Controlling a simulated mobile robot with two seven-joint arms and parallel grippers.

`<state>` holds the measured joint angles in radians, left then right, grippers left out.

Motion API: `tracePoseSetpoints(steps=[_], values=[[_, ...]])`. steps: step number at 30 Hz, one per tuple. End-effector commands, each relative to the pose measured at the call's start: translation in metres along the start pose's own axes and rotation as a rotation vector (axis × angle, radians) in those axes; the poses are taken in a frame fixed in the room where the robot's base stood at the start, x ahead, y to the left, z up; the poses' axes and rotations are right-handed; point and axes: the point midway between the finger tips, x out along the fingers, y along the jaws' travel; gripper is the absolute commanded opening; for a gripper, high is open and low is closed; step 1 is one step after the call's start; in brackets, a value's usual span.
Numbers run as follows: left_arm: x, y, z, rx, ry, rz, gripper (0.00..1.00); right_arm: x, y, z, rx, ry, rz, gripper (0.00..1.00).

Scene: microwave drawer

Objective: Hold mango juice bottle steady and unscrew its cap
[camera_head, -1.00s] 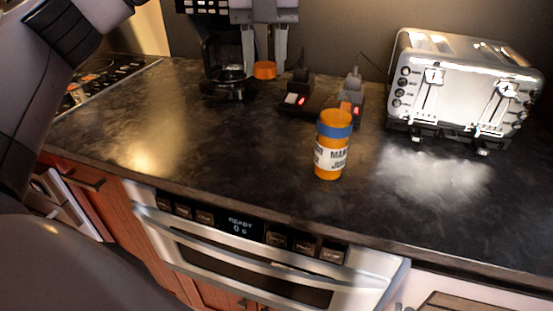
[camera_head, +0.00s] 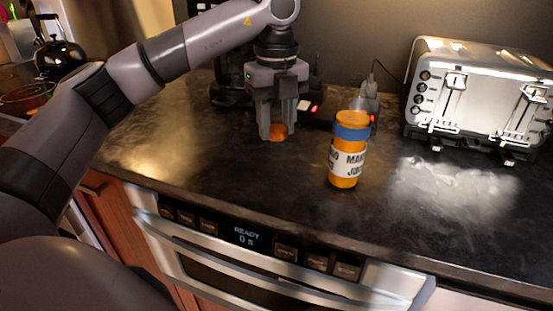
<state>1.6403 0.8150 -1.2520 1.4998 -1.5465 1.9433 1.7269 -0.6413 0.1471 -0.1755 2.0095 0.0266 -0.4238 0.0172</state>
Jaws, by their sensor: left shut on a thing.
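The mango juice bottle (camera_head: 348,150) stands upright on the dark counter. It is orange with a blue band near the top and a white label. Its top looks flat and orange, with no separate cap showing on it. My left gripper (camera_head: 277,132) points down to the left of the bottle, apart from it. Its fingers are shut on the orange cap (camera_head: 278,131), low at the counter; I cannot tell whether the cap touches the surface. My right gripper is not in view.
A silver toaster (camera_head: 480,95) stands at the right back. A dark coffee maker (camera_head: 232,88) is behind my left gripper, and a black power strip with red lights (camera_head: 316,108) lies nearby. A stove and kettle (camera_head: 58,52) are at far left. The front counter is clear.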

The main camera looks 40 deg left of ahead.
Motion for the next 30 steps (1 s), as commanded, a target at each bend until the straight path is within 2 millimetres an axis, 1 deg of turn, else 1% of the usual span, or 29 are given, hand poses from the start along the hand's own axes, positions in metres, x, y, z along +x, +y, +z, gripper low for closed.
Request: tracePoseSetpoints(steps=[1, 3, 8, 10, 16, 18, 24, 28, 29, 30], values=[[0.009, 0.001, 0.0, -0.001, 0.001, 0.002, 0.02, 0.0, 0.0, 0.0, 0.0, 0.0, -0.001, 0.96], [0.017, 0.0, 0.0, 0.0, 0.0, 0.0, 0.02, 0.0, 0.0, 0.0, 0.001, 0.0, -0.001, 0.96], [0.027, 0.0, 0.0, 0.0, -0.001, -0.001, 0.02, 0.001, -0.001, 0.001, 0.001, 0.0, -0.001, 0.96], [0.034, 0.0, 0.0, 0.0, 0.0, 0.001, 0.02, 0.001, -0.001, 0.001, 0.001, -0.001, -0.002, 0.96], [0.063, 0.001, 0.0, 0.0, 0.001, 0.001, 0.02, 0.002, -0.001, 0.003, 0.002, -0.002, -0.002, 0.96], [0.067, 0.0, 0.0, 0.0, 0.0, -0.001, 0.02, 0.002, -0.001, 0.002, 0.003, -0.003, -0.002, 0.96], [0.067, 0.0, 0.0, 0.0, 0.0, -0.002, 0.02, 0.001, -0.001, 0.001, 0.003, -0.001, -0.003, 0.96], [0.071, 0.0, 0.0, 0.001, 0.0, -0.001, 0.02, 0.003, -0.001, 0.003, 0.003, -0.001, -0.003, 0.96], [0.07, 0.0, 0.0, 0.001, 0.0, -0.001, 0.42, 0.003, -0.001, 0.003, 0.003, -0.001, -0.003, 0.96], [0.07, 0.0, 0.0, 0.001, 0.0, -0.002, 0.55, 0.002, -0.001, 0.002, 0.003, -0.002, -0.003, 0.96]])
